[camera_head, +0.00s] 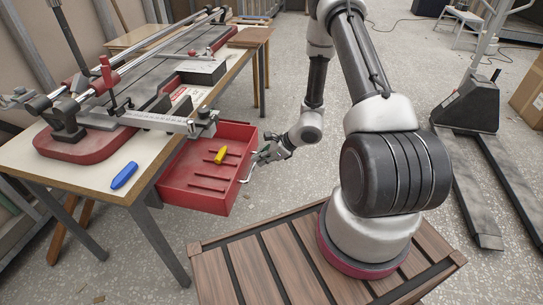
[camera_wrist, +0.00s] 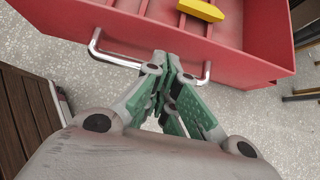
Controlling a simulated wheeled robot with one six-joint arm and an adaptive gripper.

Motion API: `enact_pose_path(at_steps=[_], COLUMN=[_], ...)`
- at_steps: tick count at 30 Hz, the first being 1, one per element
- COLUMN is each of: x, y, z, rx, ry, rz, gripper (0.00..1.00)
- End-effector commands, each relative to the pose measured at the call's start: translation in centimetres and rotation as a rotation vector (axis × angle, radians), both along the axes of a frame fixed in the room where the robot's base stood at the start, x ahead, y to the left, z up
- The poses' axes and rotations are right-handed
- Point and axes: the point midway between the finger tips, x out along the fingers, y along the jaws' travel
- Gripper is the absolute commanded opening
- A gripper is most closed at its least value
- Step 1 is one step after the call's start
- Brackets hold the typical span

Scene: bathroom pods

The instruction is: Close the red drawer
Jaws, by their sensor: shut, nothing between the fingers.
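The red drawer (camera_head: 208,172) is pulled out from under the workbench, on its right side. A yellow object (camera_head: 220,155) lies inside it. The drawer's metal handle (camera_wrist: 118,60) runs along its front. My gripper (camera_head: 258,155) is at the drawer's front, beside the handle. In the wrist view my gripper (camera_wrist: 172,62) is shut, with its fingertips at the handle bar, close to the red front. I cannot tell whether they touch it. The drawer (camera_wrist: 235,62) fills the top of the wrist view, with part of the yellow object (camera_wrist: 202,9) showing inside.
The workbench (camera_head: 88,170) carries a sliding-rail machine (camera_head: 130,90) and a blue object (camera_head: 124,176). A pallet truck (camera_head: 470,120) stands at the right, with a cardboard box (camera_head: 530,95) beyond it.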

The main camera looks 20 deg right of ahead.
Motion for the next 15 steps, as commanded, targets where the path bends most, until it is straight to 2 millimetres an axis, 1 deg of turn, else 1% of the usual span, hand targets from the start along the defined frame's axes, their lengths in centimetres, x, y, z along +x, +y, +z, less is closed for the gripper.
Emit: enact_pose_path(at_steps=[1,3,6,15], x=[0.3,0.8,1.2,1.4], y=[0.6,1.2,1.7,1.9], z=[0.0,0.0,0.0,0.0], rx=[0.000,0.000,0.000,0.000], ry=[-0.001,0.000,0.001,0.001], rz=[0.004,0.003,0.001,0.001], gripper=[0.00,0.00,0.00,0.00])
